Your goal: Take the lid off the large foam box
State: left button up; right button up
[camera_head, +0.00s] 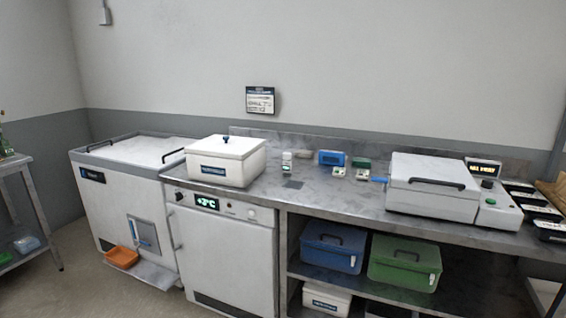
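A large white foam box (222,174) stands on the left part of the steel counter, above the white appliance with the +3°C display. It has a dark label on its front. The lid looks closed on the box. Neither of my grippers is in view.
A white chest with black handles (125,152) stands left of the box. Small vials and blue and green racks (331,158) stand to the right on the steel counter (330,196). A white lidded machine (432,187) is further right. Blue (330,250) and green (404,265) bins sit below.

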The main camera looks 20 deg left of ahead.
aim_at(222, 146)
jog(key=i+u, duration=0.55)
jog(key=u, duration=0.2)
jog(key=i+u, duration=0.35)
jog(key=i+j+u, duration=0.15)
jog(key=u, duration=0.2)
jog(key=i+u, duration=0.55)
jog(key=u, duration=0.2)
jog(key=i+j+z, duration=0.2)
jog(key=i+z, duration=0.25)
jog(key=i+j+z, duration=0.4)
jog(key=l, duration=0.1)
